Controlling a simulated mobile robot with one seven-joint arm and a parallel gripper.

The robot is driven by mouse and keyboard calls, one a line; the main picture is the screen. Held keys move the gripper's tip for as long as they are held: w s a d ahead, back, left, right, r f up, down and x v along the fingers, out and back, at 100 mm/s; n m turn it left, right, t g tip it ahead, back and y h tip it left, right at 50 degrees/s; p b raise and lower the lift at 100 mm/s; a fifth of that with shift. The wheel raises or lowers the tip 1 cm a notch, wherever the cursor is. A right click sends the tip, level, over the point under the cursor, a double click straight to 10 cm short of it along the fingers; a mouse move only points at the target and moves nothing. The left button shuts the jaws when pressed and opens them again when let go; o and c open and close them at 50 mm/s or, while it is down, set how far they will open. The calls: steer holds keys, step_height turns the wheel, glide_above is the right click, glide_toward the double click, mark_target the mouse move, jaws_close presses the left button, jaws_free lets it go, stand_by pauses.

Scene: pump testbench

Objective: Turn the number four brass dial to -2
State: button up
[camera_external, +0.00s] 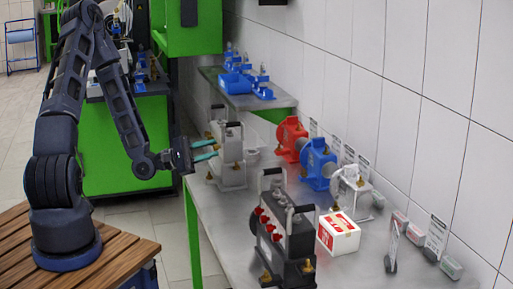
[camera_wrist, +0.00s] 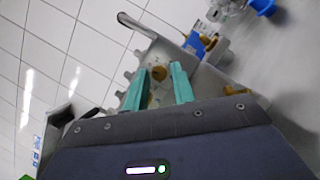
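In the external view my gripper (camera_external: 205,150), with two teal fingers, points right at the left side of a grey pump unit (camera_external: 231,172) on the bench's far part. In the wrist view my gripper (camera_wrist: 160,67) has its fingers spread apart. A round brass dial (camera_wrist: 158,74) on the grey unit shows between the fingertips, with a gap on each side. I cannot tell how deep the dial sits between them. Small brass parts (camera_external: 209,176) show low on the grey unit. No dial number or setting is readable.
A black pump unit (camera_external: 285,244) with red knobs and brass fittings stands nearer on the bench (camera_external: 215,205). A red pump (camera_external: 291,138), a blue pump (camera_external: 318,163) and a white-red box (camera_external: 338,233) are to the right. A tiled wall closes the right side.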

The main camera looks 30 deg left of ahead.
jaws_close()
steer(key=shift+n, duration=0.4)
steer(key=shift+s+d+f+n+t+y, duration=0.1)
steer(key=shift+n+t+y, duration=0.15)
steer(key=shift+n+t, duration=0.85)
steer(key=shift+s+f+n+t+y, duration=0.1)
steer(key=shift+n+t+y, duration=0.25)
steer(key=shift+n, duration=1.5)
steer(key=shift+d+n+t+y, duration=0.1)
steer(key=shift+n+t+y, duration=0.1)
steer(key=shift+n+t, duration=0.9)
steer(key=shift+n+g, duration=0.25)
steer(key=shift+n, duration=0.4)
